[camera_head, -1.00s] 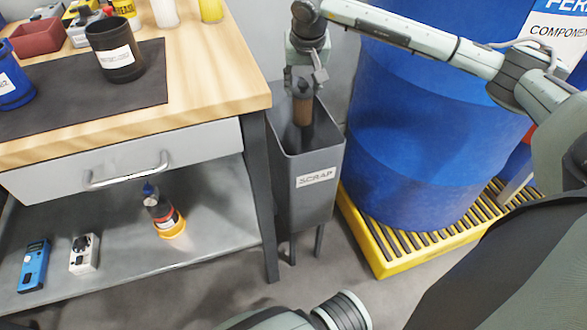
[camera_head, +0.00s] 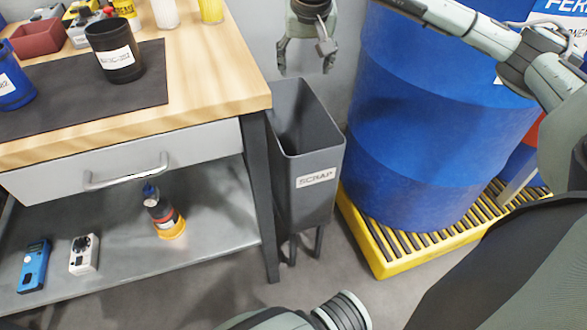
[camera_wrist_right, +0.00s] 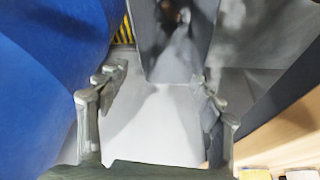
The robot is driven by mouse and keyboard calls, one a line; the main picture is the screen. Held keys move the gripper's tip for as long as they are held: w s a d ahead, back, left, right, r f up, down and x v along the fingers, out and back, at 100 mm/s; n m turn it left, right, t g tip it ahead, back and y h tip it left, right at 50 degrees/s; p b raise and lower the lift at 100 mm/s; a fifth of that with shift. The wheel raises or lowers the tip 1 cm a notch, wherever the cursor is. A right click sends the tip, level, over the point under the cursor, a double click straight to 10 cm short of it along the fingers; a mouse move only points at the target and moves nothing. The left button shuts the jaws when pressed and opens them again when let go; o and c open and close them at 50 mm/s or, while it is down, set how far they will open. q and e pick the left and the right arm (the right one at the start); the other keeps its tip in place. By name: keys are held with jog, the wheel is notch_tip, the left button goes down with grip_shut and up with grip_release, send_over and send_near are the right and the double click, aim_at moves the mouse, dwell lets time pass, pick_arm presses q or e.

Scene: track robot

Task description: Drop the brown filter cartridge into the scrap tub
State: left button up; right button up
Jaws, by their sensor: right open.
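The grey scrap tub (camera_head: 312,205), labelled SCRAP, stands upright between the workbench and the blue drum. My right gripper (camera_head: 304,68) is open and empty above the back of the tub's mouth. Its spread fingers (camera_wrist_right: 160,82) also show in the right wrist view with nothing between them. The brown filter cartridge does not show in the head view, where the tub's front wall hides its bottom. In the right wrist view, a dark, blurred shape (camera_wrist_right: 176,22) shows inside the tub; I cannot tell clearly what it is. My left gripper is not in view.
The wooden workbench (camera_head: 215,80) is left of the tub, with a black mug (camera_head: 115,55) on a dark mat. The blue drum (camera_head: 430,120) stands close on the right, on a yellow pallet (camera_head: 400,262). Bare floor lies in front.

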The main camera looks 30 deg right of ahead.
jog(key=shift+v, duration=2.15)
